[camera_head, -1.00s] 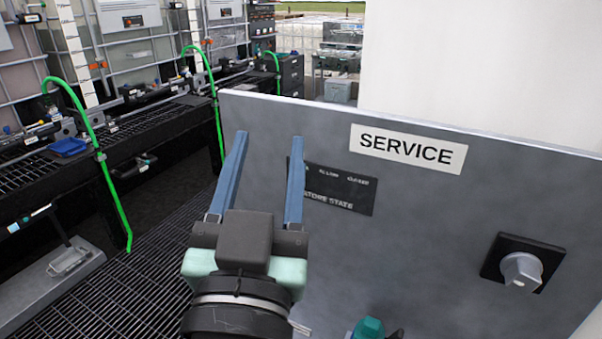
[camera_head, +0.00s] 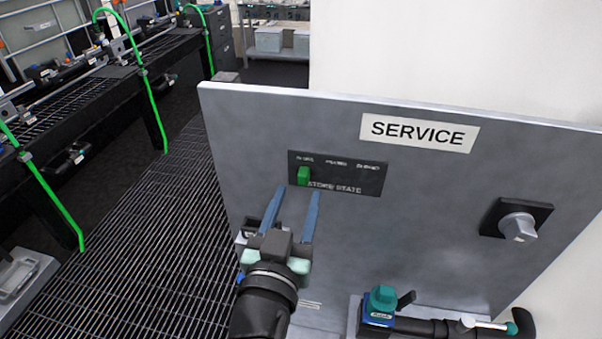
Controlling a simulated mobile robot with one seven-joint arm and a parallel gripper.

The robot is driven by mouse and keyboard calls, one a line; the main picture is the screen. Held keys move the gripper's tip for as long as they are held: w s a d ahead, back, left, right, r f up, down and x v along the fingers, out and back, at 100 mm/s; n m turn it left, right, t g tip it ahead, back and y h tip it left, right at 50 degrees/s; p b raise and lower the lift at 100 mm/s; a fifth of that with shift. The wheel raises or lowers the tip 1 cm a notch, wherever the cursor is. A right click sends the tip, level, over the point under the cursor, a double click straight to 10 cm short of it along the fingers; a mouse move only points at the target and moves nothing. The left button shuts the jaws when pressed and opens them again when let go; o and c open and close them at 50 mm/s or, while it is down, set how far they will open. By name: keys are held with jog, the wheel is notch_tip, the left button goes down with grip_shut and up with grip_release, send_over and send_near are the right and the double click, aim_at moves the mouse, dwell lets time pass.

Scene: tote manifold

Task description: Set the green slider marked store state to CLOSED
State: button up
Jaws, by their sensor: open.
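The green slider (camera_head: 303,176) sits at the left end of a black plate (camera_head: 345,176) lettered STORE STATE on the grey service panel (camera_head: 430,215). Small labels run along the plate's top edge; they are too blurred to read now. My gripper (camera_head: 298,190) is in front of the panel, just below the slider in the picture. Its two blue fingers are apart with nothing between them. The right fingertip shows just below the plate's lettering. I cannot tell whether either finger touches the panel.
A grey rotary knob (camera_head: 518,227) on a black square is at the panel's right. A teal-capped valve (camera_head: 381,300) with a black pipe is below the panel. Racks with green hoses (camera_head: 152,105) stand at the left. The grating floor (camera_head: 150,230) between is clear.

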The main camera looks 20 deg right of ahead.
aim_at(302, 180)
jog(key=shift+p+x, duration=0.45)
jog(key=shift+x, duration=1.45)
jog(key=shift+c, duration=0.3)
grip_shut()
jog(key=shift+a, duration=0.1)
